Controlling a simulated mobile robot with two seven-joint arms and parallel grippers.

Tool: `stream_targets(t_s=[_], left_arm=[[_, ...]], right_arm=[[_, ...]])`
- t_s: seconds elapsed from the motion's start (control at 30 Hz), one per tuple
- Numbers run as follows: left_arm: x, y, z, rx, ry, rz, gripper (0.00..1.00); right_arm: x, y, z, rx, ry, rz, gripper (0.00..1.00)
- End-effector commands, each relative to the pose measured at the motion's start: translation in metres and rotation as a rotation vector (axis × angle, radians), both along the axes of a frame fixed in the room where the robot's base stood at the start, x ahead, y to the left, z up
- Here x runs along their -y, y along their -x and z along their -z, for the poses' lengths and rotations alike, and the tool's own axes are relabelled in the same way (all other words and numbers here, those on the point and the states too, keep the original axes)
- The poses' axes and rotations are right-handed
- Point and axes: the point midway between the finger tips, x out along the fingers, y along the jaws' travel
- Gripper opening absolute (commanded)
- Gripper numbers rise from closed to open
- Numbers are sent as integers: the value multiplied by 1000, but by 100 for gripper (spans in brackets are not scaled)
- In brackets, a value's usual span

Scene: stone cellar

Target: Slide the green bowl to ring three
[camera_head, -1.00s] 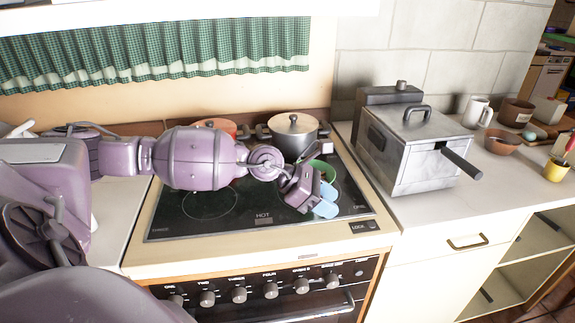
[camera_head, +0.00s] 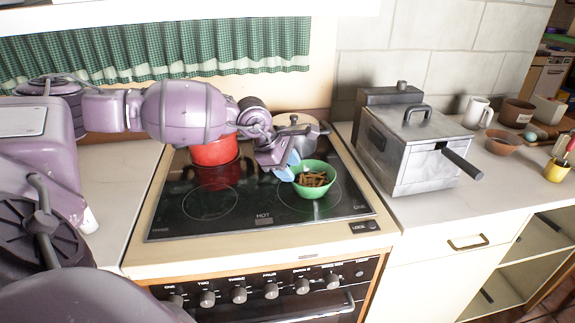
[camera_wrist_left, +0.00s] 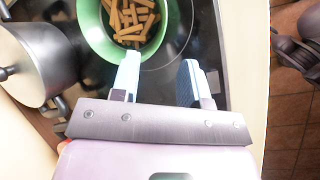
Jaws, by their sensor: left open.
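The green bowl (camera_head: 327,188), filled with brown stick-like pieces, stands upright on the front right ring of the black glass hob. It also shows at the top of the left wrist view (camera_wrist_left: 98,42). My left gripper (camera_head: 284,172) is at the bowl's left side, its blue fingers spread with nothing between them. In the left wrist view, one blue finger of my left gripper (camera_wrist_left: 160,76) overlaps the bowl's near rim; I cannot tell whether it touches. Ring three (camera_head: 209,203), the front left ring beside the "THREE" label, is bare. My right gripper is not in view.
A red pot (camera_head: 215,152) stands on the back left of the hob, and a lidded steel pot (camera_head: 298,122) on the back right. A metal fryer (camera_head: 415,150) stands on the counter right of the hob. The hob's front left is clear.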

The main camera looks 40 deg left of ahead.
Motion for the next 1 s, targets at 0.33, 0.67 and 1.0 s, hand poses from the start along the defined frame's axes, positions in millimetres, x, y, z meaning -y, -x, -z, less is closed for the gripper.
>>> stream_targets(t_s=[0.33, 0.67, 1.0], left_arm=[[13, -21, 45, -3, 3, 0, 41], [23, -39, 82, -2, 3, 0, 41], [25, -43, 90, 0, 1, -1, 41]], right_arm=[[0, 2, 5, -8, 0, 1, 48], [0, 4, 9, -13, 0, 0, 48], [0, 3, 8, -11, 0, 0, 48]])
